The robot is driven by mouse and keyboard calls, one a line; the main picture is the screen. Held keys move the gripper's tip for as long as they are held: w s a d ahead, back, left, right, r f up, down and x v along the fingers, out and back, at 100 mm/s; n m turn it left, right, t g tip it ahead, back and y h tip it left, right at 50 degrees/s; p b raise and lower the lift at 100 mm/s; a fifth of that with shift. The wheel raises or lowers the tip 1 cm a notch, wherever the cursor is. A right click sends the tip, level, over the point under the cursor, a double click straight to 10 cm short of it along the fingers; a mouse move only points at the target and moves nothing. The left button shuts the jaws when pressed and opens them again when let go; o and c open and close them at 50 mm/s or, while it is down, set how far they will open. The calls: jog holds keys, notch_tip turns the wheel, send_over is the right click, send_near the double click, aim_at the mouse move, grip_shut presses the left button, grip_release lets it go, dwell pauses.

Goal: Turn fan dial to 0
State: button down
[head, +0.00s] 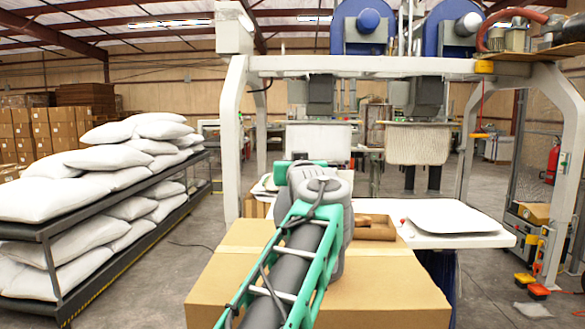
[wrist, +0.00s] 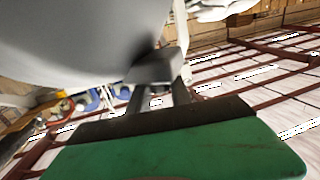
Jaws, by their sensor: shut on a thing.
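My gripper (wrist: 160,72) shows in the wrist view as a green palm with dark fingers running up to a grey tip. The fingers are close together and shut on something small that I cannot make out. A large, smooth, pale grey surface (wrist: 70,40) fills the upper left there, right beside the fingertips. I cannot tell what it belongs to. In the head view, my green and grey arm reaches forward over the boxes and hides the fingertips. I cannot make out the fan dial or its setting in either view.
A cardboard box (head: 385,290) stands under my arm. A white tabletop (head: 455,222) is to its right. A white frame (head: 237,130) with blue machines (head: 362,25) rises behind. A dark rack (head: 125,255) of white pillows (head: 110,158) stands left. Floor shows between rack and box.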

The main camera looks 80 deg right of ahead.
jog(key=n+t+y+p, duration=0.1)
jog(key=t+p, duration=0.1)
jog(key=n+t+y+p, duration=0.1)
jog(key=p, duration=0.1)
jog(key=n+t+y+p, duration=0.1)
jog(key=n+t+p, duration=0.1)
jog(key=shift+s+d+r+t+y+p, duration=0.2)
jog(key=shift+r+t+y+p, duration=0.1)
jog(key=shift+r, duration=0.1)
jog(key=n+t+y+p, duration=0.1)
jog(key=n+y+p, duration=0.1)
jog(key=p, duration=0.1)
jog(key=shift+a+f+t+p, duration=0.1)
jog(key=shift+t+p, duration=0.2)
jog(key=shift+t, duration=0.1)
jog(key=shift+w+f+n+t+y+p, duration=0.15)
jog(key=shift+n+t+y+p, duration=0.2)
jog(key=shift+y+p, duration=0.35)
jog(key=shift+a, duration=0.1)
jog(key=shift+n, duration=0.25)
jog(key=c, duration=1.2)
grip_release()
jog(key=shift+w+f, duration=0.1)
jog(key=shift+f, duration=0.1)
